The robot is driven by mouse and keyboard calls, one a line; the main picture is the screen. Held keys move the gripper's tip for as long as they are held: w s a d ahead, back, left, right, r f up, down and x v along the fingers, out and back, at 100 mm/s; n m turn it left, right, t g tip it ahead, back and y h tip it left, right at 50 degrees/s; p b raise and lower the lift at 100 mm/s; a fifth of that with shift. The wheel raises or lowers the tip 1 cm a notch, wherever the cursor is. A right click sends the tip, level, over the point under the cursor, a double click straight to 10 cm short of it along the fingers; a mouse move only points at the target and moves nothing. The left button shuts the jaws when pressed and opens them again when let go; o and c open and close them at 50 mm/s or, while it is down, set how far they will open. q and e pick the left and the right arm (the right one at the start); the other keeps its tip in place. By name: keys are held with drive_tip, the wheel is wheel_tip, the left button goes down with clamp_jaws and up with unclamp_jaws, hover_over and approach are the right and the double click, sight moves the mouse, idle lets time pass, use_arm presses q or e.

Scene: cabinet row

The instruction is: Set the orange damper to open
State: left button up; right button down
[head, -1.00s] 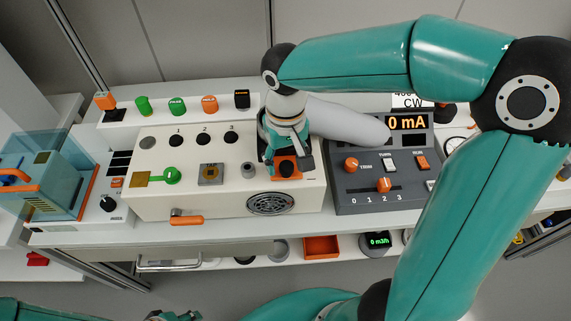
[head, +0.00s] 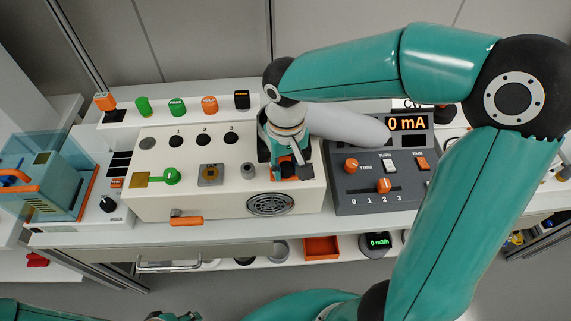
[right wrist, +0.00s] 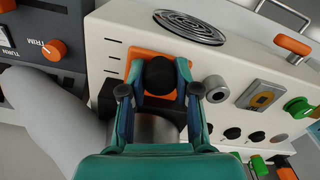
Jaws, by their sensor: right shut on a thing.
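The orange damper (right wrist: 150,53) is an orange plate with a round black knob (right wrist: 160,74), set in the white box (right wrist: 118,35). My right gripper (right wrist: 159,70) has a finger on each side of the knob and is shut on it, in the right wrist view. In the head view my right gripper (head: 288,168) is over the right part of the white box (head: 225,198) and hides most of the damper. Dark parts of my left gripper (head: 175,316) show at the bottom edge; its jaws are cut off.
A round grille (head: 270,204) is on the box front. A green knob (head: 172,175) and an orange lever (head: 187,220) are further left. A dark grey panel (head: 350,200) with an orange dial (head: 351,166) stands close on the right.

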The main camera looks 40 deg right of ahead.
drive_tip(key=s+a+b, duration=0.1)
drive_tip(key=s+a, duration=0.2)
drive_tip(key=s, duration=0.2)
drive_tip(key=shift+s+a+b, duration=0.2)
drive_tip(key=shift+b, duration=0.15)
drive_tip(key=c, duration=0.8)
unclamp_jaws()
drive_tip(key=shift+a, duration=0.1)
drive_tip(key=shift+r, duration=0.1)
wheel_tip(320, 180, up, 12)
drive_tip(key=shift+f, duration=0.1)
